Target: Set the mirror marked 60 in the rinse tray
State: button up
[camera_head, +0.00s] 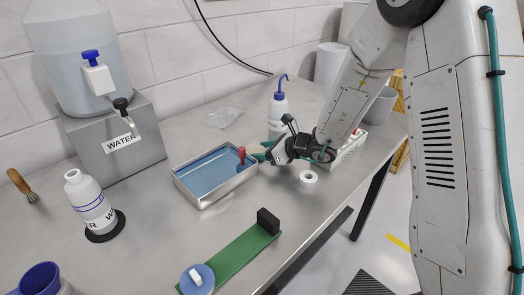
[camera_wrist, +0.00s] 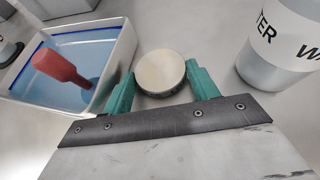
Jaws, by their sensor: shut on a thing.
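My gripper (camera_wrist: 160,88) has its two teal fingers on either side of a round disc, a mirror by its shape (camera_wrist: 160,70), with a plain beige upper face and a metal rim. No number can be read on it. The rinse tray (camera_wrist: 108,79), a metal tray of blue liquid, is at the left in the wrist view, beside the disc. The held disc cannot be made out there.
A red-handled thing (camera_wrist: 62,66) leans in the tray's right end. A wash bottle (camera_head: 278,113) stands behind my gripper, and a white roll (camera_head: 308,178) lies in front. A green strip (camera_head: 233,258) bears a black block and a blue disc. A water tank (camera_head: 80,60) stands at left.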

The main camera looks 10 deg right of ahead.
jog(key=shift+f, duration=0.1)
jog(key=o, duration=0.8)
jog(key=shift+s+d+r, duration=0.15)
jog(key=shift+d+r, duration=0.05)
jog(key=shift+d, duration=0.05)
jog(key=v, duration=1.1)
jog(key=shift+s+d+r, duration=0.1)
jog(key=shift+s+r, duration=0.05)
jog(key=shift+s, duration=0.05)
